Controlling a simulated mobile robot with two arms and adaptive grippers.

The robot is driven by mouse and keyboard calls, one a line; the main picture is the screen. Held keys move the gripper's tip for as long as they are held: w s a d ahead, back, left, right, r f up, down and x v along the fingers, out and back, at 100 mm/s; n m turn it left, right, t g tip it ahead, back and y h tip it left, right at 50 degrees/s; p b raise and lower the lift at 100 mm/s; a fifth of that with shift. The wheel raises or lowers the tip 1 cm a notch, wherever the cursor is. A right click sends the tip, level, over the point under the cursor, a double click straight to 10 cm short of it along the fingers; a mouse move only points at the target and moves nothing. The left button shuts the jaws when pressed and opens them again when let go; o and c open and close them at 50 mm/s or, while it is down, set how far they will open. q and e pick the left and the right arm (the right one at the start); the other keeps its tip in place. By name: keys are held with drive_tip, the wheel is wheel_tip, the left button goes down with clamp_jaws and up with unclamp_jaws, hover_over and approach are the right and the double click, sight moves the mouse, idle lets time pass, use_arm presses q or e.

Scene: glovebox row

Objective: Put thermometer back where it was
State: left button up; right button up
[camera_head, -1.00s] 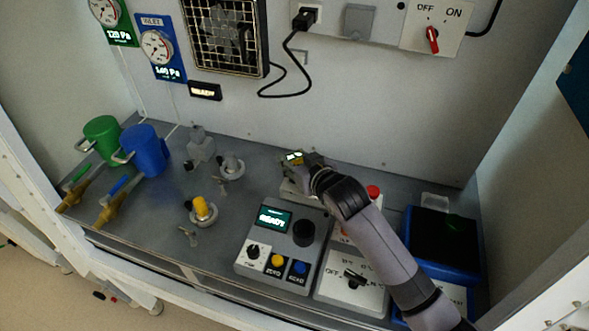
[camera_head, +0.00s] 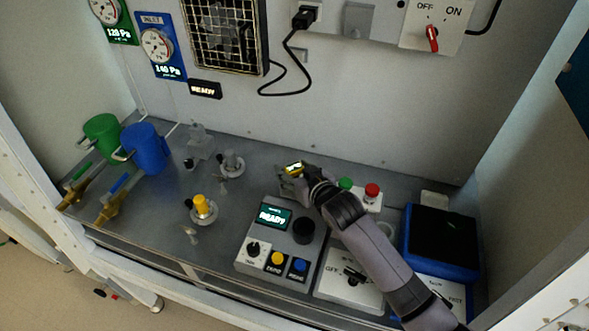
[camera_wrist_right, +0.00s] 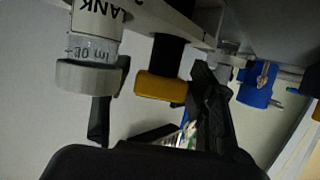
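A small device with a yellow edge and a lit face (camera_head: 293,168), which looks like the thermometer, is at the tip of my right gripper (camera_head: 298,184), above the bench. The fingers are small and partly hidden there. In the right wrist view my right gripper (camera_wrist_right: 152,112) shows two dark fingers set apart. A yellow-ended black cylinder (camera_wrist_right: 160,85) appears beside the right-hand finger and a white-capped vial (camera_wrist_right: 88,77) near the left-hand one. I cannot tell whether the fingers press on anything. My left gripper is not in view.
A console (camera_head: 268,262) with a lit screen stands in front of my right gripper. Green and red buttons (camera_head: 372,191) and a blue tray (camera_head: 440,272) lie to the right. A yellow-topped fitting (camera_head: 200,208) and a blue mug (camera_head: 146,150) are left.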

drive_tip(key=shift+r, duration=0.15)
drive_tip(key=shift+s, duration=0.1)
drive_tip(key=b+v, duration=0.1)
drive_tip(key=v, duration=1.1)
drive_tip(key=shift+d, duration=0.1)
